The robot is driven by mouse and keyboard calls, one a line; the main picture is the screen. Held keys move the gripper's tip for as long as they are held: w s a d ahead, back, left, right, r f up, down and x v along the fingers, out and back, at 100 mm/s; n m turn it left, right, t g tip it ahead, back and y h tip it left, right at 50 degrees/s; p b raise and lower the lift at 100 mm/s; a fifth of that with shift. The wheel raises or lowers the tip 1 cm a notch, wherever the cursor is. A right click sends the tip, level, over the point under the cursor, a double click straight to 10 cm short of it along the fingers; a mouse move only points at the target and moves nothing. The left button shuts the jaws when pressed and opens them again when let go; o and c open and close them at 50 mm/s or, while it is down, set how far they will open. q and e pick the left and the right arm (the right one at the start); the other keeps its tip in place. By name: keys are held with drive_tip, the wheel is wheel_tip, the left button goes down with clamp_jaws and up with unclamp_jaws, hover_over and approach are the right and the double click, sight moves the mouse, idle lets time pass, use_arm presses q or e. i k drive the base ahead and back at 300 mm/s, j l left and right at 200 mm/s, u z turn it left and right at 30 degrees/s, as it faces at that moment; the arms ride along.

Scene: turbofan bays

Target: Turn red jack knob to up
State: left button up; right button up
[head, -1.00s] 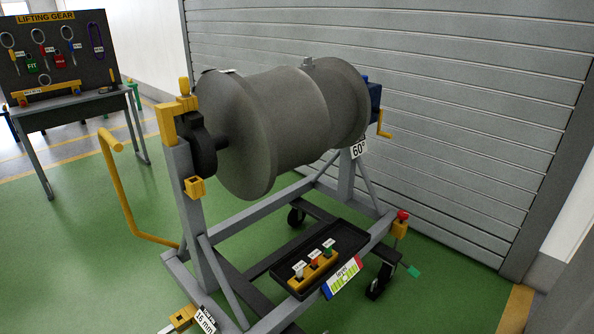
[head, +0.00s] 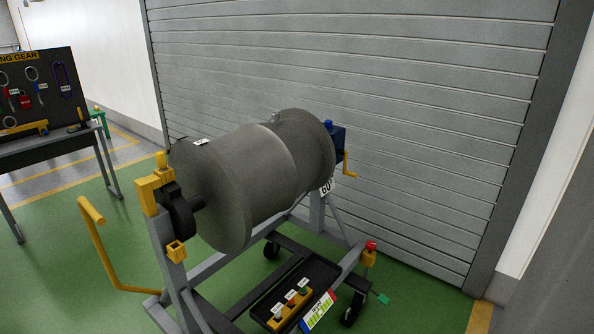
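A red jack knob (head: 371,245) tops a small yellow jack post (head: 369,259) at the right end of the grey stand frame. A green-tipped handle (head: 382,298) sticks out low beside it, near a black caster. Which setting the knob is at cannot be told at this size. Neither of my grippers shows in the head view.
A large grey drum (head: 262,180) rests on the wheeled stand. A black tray (head: 318,272) holds a yellow block with several small knobs (head: 290,304). A yellow push handle (head: 97,250) juts out left. A shutter wall (head: 400,120) stands behind. Green floor is open at right.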

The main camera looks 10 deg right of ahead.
sight(370, 246)
drive_tip(key=i+l+z, duration=0.1)
drive_tip(key=i+l, duration=0.2)
drive_tip(key=l, duration=0.2)
drive_tip(key=i+l+z, duration=0.15)
drive_tip(key=i+l, duration=0.2)
drive_tip(key=l, duration=0.15)
